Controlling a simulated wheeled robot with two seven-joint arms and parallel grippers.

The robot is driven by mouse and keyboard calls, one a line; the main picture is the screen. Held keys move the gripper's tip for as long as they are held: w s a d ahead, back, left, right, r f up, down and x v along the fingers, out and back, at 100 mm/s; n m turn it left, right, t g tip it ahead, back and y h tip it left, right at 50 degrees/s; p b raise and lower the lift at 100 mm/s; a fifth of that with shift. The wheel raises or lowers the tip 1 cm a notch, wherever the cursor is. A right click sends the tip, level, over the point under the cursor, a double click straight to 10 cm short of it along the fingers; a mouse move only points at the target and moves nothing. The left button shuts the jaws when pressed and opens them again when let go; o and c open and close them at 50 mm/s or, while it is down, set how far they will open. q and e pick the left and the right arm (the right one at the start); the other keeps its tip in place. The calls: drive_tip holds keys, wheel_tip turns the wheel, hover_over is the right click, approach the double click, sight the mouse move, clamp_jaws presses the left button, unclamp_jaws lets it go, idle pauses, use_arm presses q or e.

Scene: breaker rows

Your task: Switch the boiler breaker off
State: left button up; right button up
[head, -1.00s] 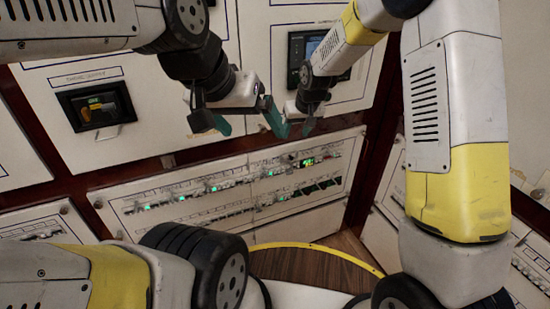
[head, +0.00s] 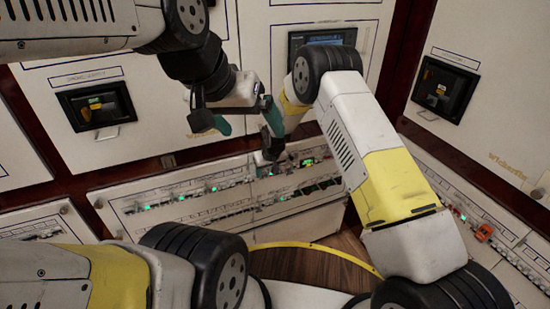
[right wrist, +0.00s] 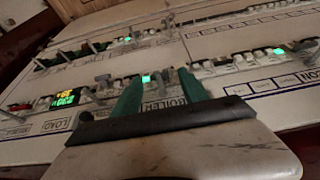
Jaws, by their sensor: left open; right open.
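The breaker panel (head: 140,198) slopes below the upright cabinets in the head view, with two rows of switches and green lights. In the right wrist view, a label reading roughly BOILER (right wrist: 166,105) shows between the green fingers of my right gripper (right wrist: 160,86). A lit green light (right wrist: 146,78) is just beyond the label. The boiler breaker's lever is partly hidden, and its position cannot be told. In the head view my right gripper (head: 270,146) is close over the upper row. My left gripper (head: 247,119) is open and empty, above the panel and to the left.
A lit yellow-green display (right wrist: 68,97) sits by the LOAD label, left of my right gripper in the wrist view. Neighbouring levers stand close on both sides. Another panel with an orange item (head: 484,232) is at the right. My two grippers are near each other.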

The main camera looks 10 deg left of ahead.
drive_tip(key=shift+w+a+f, duration=0.1)
drive_tip(key=shift+f, duration=0.2)
clamp_jaws()
